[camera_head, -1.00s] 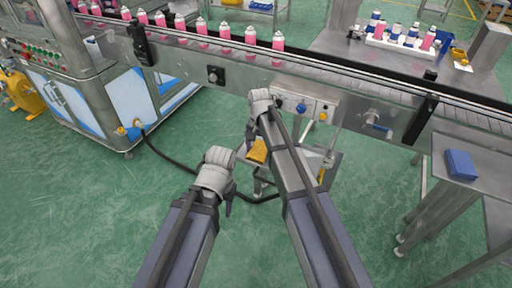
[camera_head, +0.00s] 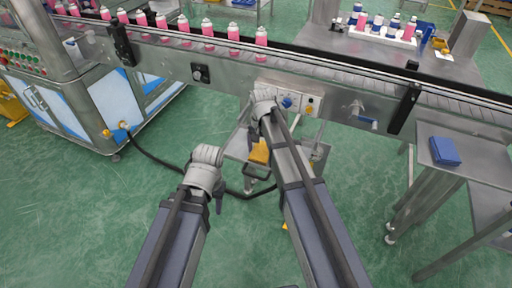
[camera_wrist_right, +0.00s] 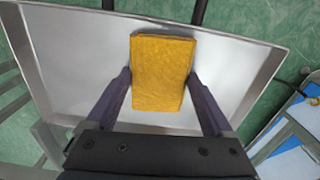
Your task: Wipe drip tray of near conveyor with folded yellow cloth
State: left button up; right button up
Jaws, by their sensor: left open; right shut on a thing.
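The folded yellow cloth (camera_wrist_right: 162,75) lies between the two fingers of my right gripper (camera_wrist_right: 163,92), which is shut on it. In the head view the cloth (camera_head: 260,152) shows beside my right wrist, over the drip tray (camera_head: 236,147) below the near conveyor. In the right wrist view the metal drip tray (camera_wrist_right: 80,60) with raised rims spreads under and around the cloth. I cannot tell whether the cloth touches the tray floor. My left gripper (camera_head: 219,196) is open and empty over the green floor, left of the tray.
The near conveyor (camera_head: 300,85) runs across above the tray, carrying several pink cans (camera_head: 207,35). A control box (camera_head: 288,100) hangs on its front. A black cable (camera_head: 160,160) crosses the floor. A steel table (camera_head: 480,160) with a blue folded cloth (camera_head: 444,151) stands at right.

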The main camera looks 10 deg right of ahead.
jog(key=shift+s+d+f, duration=0.1)
jog(key=shift+s+d, duration=0.4)
jog(key=shift+d, duration=0.25)
jog(key=shift+s+d, duration=0.5)
jog(key=shift+d, duration=0.25)
jog(key=shift+s+d, duration=0.45)
jog(key=shift+d, duration=0.3)
jog(key=shift+s+d, duration=0.45)
jog(key=shift+d, duration=0.3)
jog(key=shift+d, duration=0.1)
jog(key=shift+s+d, duration=0.5)
jog(key=shift+d, duration=0.15)
jog(key=shift+s+d, duration=0.45)
jog(key=shift+d, duration=0.2)
notch_tip(320, 180, up, 6)
jog(key=p, duration=0.5)
jog(key=shift+w+p, duration=0.1)
jog(key=shift+p, duration=0.3)
